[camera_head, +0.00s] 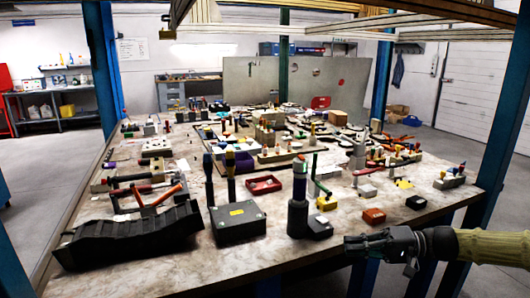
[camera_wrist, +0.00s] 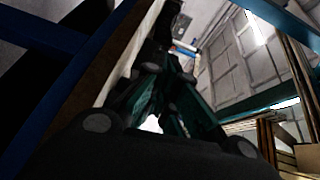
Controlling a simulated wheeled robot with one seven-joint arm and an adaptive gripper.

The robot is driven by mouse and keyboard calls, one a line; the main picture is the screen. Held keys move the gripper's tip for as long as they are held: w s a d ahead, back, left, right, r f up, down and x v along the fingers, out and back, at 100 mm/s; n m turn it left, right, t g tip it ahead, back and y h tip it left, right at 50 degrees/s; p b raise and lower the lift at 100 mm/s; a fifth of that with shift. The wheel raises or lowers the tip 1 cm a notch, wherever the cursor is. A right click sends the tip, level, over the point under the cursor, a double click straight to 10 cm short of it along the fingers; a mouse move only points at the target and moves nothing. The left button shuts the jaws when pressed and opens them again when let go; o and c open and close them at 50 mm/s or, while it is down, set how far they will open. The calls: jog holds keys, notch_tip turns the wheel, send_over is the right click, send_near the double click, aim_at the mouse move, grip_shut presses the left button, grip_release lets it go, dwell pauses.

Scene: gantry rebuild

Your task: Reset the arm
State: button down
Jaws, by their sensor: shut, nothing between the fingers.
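My gripper (camera_head: 362,245) is at the lower right of the head view, at the front right edge of the workbench (camera_head: 150,270). My arm reaches in from the right edge of that view. The gripper is shut and empty, with its fingers pointing left. In the wrist view, my gripper (camera_wrist: 165,70) shows dark fingers drawn together. A dark table edge runs along the left of that view, and a wall and ceiling show beyond.
The bench is crowded with tools and small parts. A black ridged block (camera_head: 130,238), a dark box (camera_head: 238,222) and a dark grey upright device (camera_head: 298,215) stand near the front. Blue posts (camera_head: 499,130) flank the bench. Wooden beams (camera_head: 330,25) hang overhead.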

jog(key=s+a+f+m+g+h+p, duration=0.1)
jog(key=s+a+f+h, duration=0.25)
jog(key=f, duration=0.55)
jog(key=s+a+f+m+g+h+p, duration=0.1)
jog(key=s+a+f+h, duration=0.15)
jog(key=s+f, duration=0.45)
jog(key=s+a+f+g+h+p, duration=0.1)
jog(key=s+a+f+h, duration=0.15)
jog(key=f, duration=0.85)
jog(key=s+d+f+n+h+p, duration=0.1)
jog(key=s+d+f+h, duration=0.3)
jog(key=s, duration=0.7)
jog(key=s+d+f+n+h+p, duration=0.1)
jog(key=s+d+f+h+p, duration=0.3)
jog(key=s, duration=0.7)
jog(key=shift+d+f+t, duration=0.3)
jog(key=shift+f, duration=0.6)
